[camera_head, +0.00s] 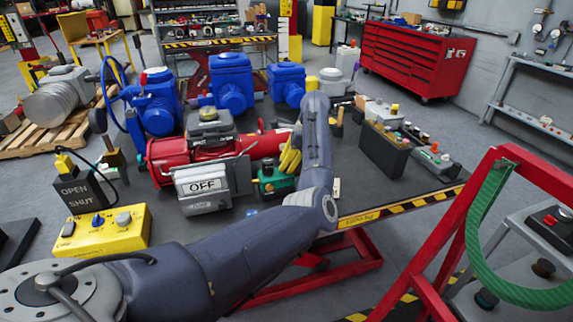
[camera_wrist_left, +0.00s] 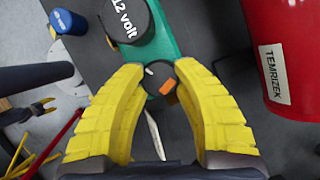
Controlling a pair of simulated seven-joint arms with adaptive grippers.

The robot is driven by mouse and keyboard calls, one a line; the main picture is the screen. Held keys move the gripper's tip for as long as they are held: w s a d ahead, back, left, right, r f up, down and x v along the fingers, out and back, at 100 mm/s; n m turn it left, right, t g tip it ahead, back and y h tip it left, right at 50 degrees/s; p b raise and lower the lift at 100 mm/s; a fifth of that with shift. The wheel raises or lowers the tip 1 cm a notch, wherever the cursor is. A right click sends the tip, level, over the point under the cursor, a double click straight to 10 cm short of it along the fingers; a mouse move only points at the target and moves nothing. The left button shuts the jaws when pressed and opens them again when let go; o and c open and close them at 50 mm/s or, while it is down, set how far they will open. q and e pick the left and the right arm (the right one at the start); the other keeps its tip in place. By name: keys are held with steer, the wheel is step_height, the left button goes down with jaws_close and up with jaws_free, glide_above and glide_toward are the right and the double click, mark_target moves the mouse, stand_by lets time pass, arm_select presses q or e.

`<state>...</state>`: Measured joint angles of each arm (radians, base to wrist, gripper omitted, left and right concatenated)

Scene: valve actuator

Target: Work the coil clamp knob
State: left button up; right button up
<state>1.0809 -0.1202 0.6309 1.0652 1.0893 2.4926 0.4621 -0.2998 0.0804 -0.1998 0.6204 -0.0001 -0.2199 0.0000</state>
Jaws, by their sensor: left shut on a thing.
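The coil clamp knob (camera_wrist_left: 158,76) is a small dark round knob with an orange mark, on top of a green valve body (camera_wrist_left: 160,52). The green body (camera_head: 272,185) also shows in the head view, in front of the red actuator. A black coil (camera_wrist_left: 127,18) marked "12 volt" stands on the green body beyond the knob. My left gripper (camera_head: 290,157) comes down over it from above. In the left wrist view its yellow fingers (camera_wrist_left: 160,78) are shut on the knob, one on each side. The knob is hidden in the head view. My right gripper is not in view.
A red actuator cylinder (camera_head: 174,160) and a grey box marked "OFF" (camera_head: 202,188) stand close to the green body's left. A yellow control box (camera_head: 105,232) is at left. A dark bin (camera_head: 384,152) and small parts lie at right on the dark bench (camera_head: 400,190).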

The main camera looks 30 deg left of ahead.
arm_select(q)
steer(key=shift+s+m+t+y, duration=0.1)
steer(key=shift+m+t+y, duration=0.3)
steer(key=shift+m, duration=1.2)
steer(key=o, duration=1.3)
steer(key=shift+o, duration=0.2)
steer(key=v, duration=1.2)
steer(key=shift+s+a, duration=0.15)
steer(key=shift+a, duration=0.05)
